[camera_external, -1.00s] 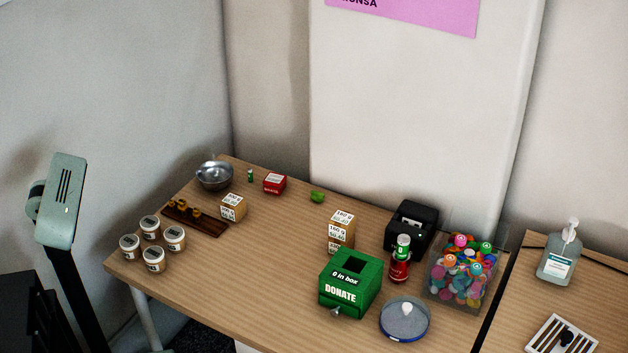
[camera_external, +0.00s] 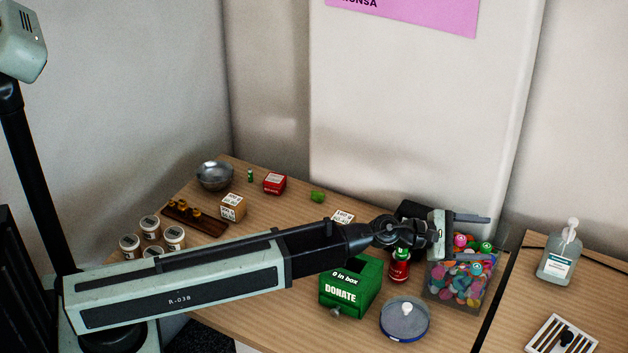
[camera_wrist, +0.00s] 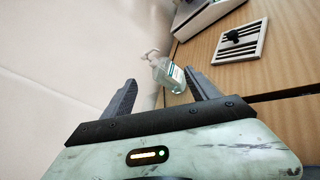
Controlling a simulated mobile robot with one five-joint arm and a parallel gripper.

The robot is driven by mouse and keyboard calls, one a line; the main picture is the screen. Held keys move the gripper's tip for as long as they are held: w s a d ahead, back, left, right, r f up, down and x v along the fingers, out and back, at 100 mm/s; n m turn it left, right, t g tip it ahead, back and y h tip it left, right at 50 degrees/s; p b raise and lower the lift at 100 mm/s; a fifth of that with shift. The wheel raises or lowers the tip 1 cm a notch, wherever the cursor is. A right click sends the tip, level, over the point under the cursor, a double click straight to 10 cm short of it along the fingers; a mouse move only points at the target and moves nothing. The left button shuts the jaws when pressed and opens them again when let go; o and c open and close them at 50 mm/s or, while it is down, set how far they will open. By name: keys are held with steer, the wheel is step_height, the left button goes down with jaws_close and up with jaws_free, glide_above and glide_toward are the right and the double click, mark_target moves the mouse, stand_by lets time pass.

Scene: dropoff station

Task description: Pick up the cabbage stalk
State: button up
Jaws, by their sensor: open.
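My gripper (camera_external: 480,232) is open and empty. It is well to the right of the green piece, above the clear bin of coloured caps, and points right. In the wrist view my gripper (camera_wrist: 160,95) has its fingers spread, with the sanitizer bottle (camera_wrist: 168,75) seen beyond and between them. The green piece is not in the wrist view.
My arm stretches over the green DONATE box (camera_external: 345,290), red bottle (camera_external: 399,268) and black device. Jars, a wooden weight block, metal bowl (camera_external: 214,175) and red box (camera_external: 275,183) stand left. A round blue-rimmed dish (camera_external: 405,322) is in front. Bare wood surrounds the green piece.

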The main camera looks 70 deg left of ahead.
steer(key=a+r+n+y+p, duration=0.2)
steer(key=a+r, duration=0.1)
steer(key=a, duration=0.7)
steer(key=n+g+y+b, duration=0.3)
steer(key=n+y+b, duration=0.1)
steer(key=n+b, duration=0.6)
glide_above(315, 194)
steer(key=s, duration=0.2)
step_height(315, 194, down, 16)
step_height(315, 194, down, 4)
steer(key=b, duration=0.4)
steer(key=shift+w+r, duration=0.1)
steer(key=shift+r, duration=0.15)
step_height(315, 194, down, 4)
steer(key=b, duration=0.4)
steer(key=shift+f, duration=0.15)
steer(key=w, duration=0.2)
steer(key=shift+w+a+f+b, duration=0.1)
steer(key=shift+w+a+b, duration=0.15)
steer(key=shift+w+b, duration=0.1)
steer(key=c, duration=1.4)
